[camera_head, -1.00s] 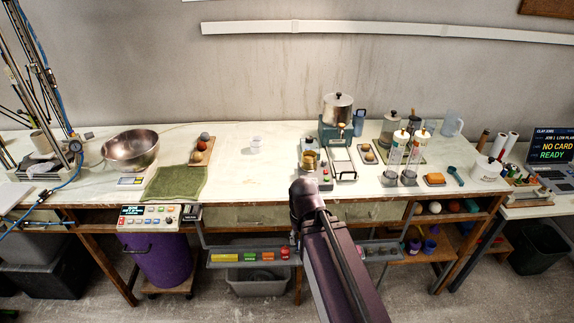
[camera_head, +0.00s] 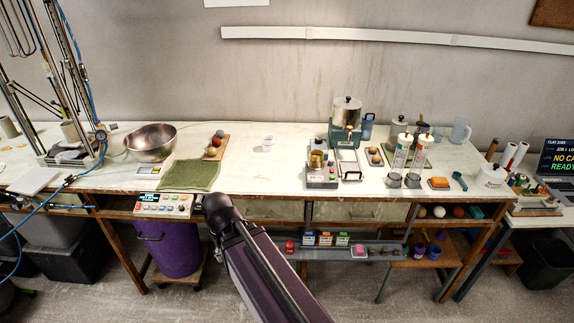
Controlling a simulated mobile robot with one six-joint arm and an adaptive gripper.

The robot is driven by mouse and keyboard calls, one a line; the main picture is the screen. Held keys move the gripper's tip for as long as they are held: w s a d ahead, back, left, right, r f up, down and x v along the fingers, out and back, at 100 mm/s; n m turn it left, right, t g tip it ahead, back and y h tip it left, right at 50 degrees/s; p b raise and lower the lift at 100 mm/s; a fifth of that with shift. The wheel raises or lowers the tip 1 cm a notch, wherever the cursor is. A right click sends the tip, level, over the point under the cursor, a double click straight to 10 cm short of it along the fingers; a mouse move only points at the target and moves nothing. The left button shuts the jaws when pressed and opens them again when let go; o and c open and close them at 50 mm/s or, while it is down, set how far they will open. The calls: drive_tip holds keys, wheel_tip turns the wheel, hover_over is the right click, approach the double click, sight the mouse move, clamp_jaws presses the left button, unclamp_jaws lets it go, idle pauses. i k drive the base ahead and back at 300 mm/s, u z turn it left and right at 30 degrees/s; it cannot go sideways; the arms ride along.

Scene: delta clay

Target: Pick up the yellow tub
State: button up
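I cannot make out a yellow tub now. My dark purple arm covers the left part of the grey shelf (camera_head: 385,257) under the workbench. A wide yellow item lay there in the earlier frame, beside green and orange ones. My arm rises from the bottom edge and ends in a dark rounded joint in front of the workbench's front edge. My gripper's fingers are not visible.
The workbench (camera_head: 240,180) holds a steel bowl (camera_head: 151,142), a green cloth (camera_head: 190,174), a white cup (camera_head: 268,143) and a grey device with a brass cylinder (camera_head: 316,159). A purple bin (camera_head: 178,248) stands below. The bench's middle surface is mostly clear.

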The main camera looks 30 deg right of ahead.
sight(316, 159)
drive_tip(key=u, duration=0.55)
drive_tip(key=k, duration=0.95)
drive_tip(key=z, duration=1.85)
drive_tip(key=i, duration=0.6)
drive_tip(key=u, duration=0.2)
